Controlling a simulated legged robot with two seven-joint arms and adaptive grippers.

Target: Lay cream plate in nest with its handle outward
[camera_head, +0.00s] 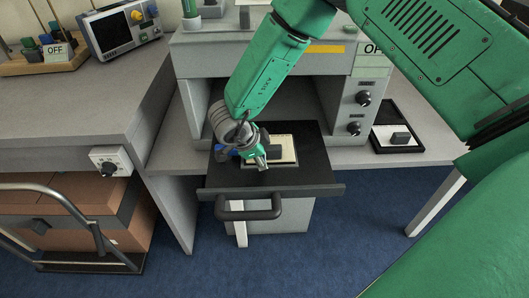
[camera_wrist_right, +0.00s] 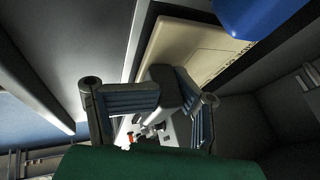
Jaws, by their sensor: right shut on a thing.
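The cream plate (camera_head: 286,145) lies at or just above the black pull-out shelf (camera_head: 320,176) of the grey machine, with a dark outline around it. Its dark block handle (camera_head: 274,152) sits on its upper side. In the wrist view the cream plate (camera_wrist_right: 190,48) fills the top middle, with printed letters on its right edge. My right gripper (camera_head: 262,160) is at the plate's left front, and in the wrist view its two fingers (camera_wrist_right: 153,98) are shut on the dark handle (camera_wrist_right: 168,82). I cannot tell whether the plate is seated. My left gripper is not in view.
The machine's opening (camera_head: 325,105) is behind the shelf, and a thick black bar handle (camera_head: 250,208) juts from its front. A black tray (camera_head: 416,146) with a white plate (camera_head: 392,132) is at right. A cart (camera_head: 85,215) stands at lower left.

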